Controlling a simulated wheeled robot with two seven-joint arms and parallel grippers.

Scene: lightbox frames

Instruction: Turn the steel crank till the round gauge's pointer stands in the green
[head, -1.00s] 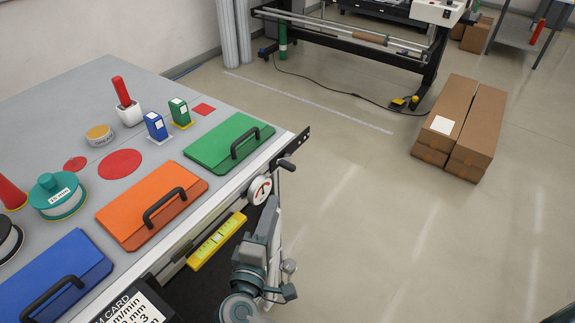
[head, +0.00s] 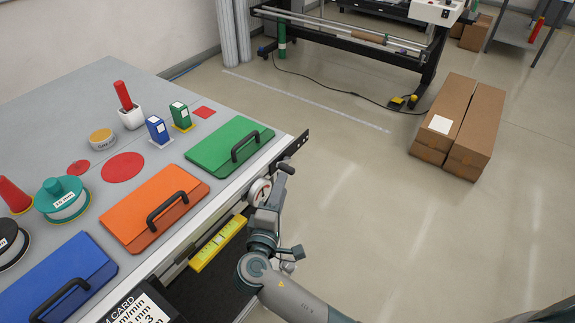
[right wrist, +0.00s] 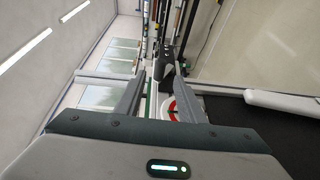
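The round gauge (head: 259,191) is a small white dial on the table's front edge, partly covered by my right gripper in the head view. Its red and some green show in the right wrist view (right wrist: 171,108), but the pointer is too small to read. The crank's dark handle (head: 286,168) sticks out beside the gauge, near the table's corner; its steel arm is mostly hidden. My right gripper (right wrist: 164,82) is open, its fingertips close to the handle. The dark handle appears between the fingers in the right wrist view; I cannot tell whether they touch it. My left gripper is out of view.
A yellow level-like bar (head: 217,243) and a dark printed card (head: 140,308) sit along the table front. Green (head: 228,145), orange (head: 150,205) and blue (head: 62,280) cases lie on the table (head: 60,110). Cartons (head: 458,125) stand on the floor; the floor between is clear.

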